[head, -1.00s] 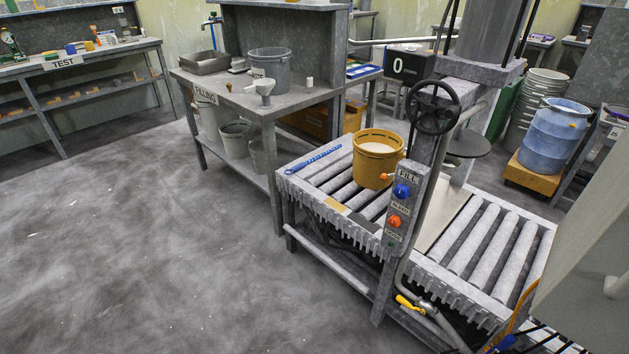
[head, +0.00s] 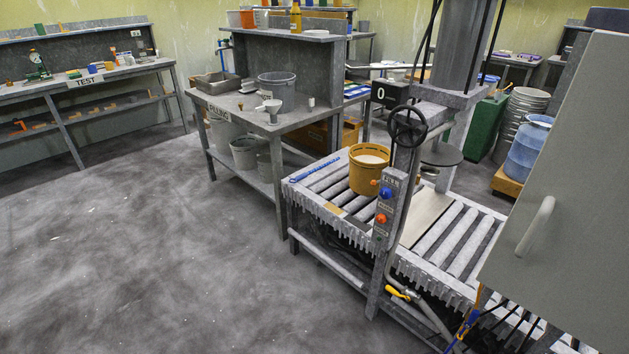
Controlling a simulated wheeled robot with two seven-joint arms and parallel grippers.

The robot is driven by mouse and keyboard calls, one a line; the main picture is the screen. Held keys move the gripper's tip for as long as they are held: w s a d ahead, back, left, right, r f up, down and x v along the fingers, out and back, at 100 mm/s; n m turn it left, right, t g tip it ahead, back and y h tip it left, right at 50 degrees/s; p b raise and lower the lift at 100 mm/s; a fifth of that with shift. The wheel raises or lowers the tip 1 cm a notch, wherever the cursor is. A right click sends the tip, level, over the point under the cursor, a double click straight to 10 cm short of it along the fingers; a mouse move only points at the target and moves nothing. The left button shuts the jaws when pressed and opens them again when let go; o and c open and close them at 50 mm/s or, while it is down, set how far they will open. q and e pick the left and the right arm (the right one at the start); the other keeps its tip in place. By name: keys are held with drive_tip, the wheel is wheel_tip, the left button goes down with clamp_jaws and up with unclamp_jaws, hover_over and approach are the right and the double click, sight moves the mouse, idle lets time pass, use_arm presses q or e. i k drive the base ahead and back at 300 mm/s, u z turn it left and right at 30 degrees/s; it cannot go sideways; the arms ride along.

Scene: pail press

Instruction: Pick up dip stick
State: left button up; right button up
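A blue stick (head: 315,168), which looks like the dip stick, lies flat at the left end of the grey roller conveyor (head: 298,197). A yellow-orange pail (head: 369,172) with pale contents stands upright on the rollers just right of the stick, apart from it. Neither of my grippers shows in the head view.
The press post with a black handwheel (head: 408,126) and a button panel (head: 386,208) stands at the conveyor's front edge. A grey filling bench (head: 245,112) with a bucket and funnel is behind left. A large grey cabinet (head: 570,200) blocks the right. The floor at left is clear.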

sight(305, 174)
drive_tip(key=u, duration=0.85)
drive_tip(key=i, duration=2)
drive_tip(key=z, duration=1.3)
drive_tip(key=i, duration=0.5)
drive_tip(key=z, duration=0.35)
